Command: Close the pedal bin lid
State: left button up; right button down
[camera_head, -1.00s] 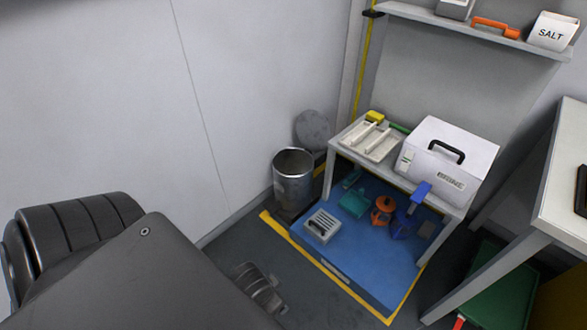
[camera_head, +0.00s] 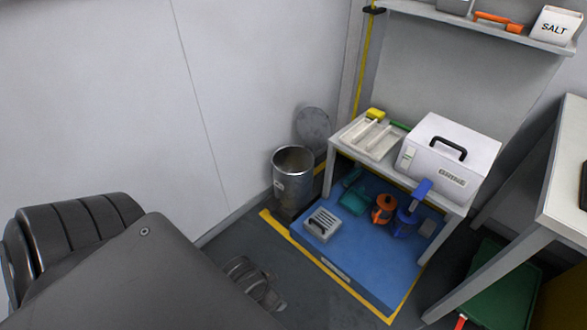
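The pedal bin (camera_head: 293,183) is a grey metal cylinder on the floor in the corner, left of the small white table. Its round grey lid (camera_head: 314,129) stands raised behind the rim, near the wall, and the bin's mouth is open. The pedal cannot be made out. Dark grey parts of my own body fill the lower left of the head view, well in front of the bin. Neither of my grippers can be seen.
The small white table (camera_head: 448,208) beside the bin holds a white case (camera_head: 451,157) and a tray (camera_head: 371,140). Below it, a blue mat (camera_head: 370,255) holds several items. A yellow floor line borders the mat. A green tray (camera_head: 497,284) lies lower right. Grey floor is clear before the bin.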

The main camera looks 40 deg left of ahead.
aim_at(314, 127)
jog(key=u, duration=1.75)
jog(key=k, duration=0.65)
jog(key=u, duration=0.6)
jog(key=i, duration=0.75)
jog(key=z, duration=0.4)
jog(key=i, duration=0.95)
jog(key=z, duration=1.4)
jog(key=i, duration=0.75)
jog(key=z, duration=0.85)
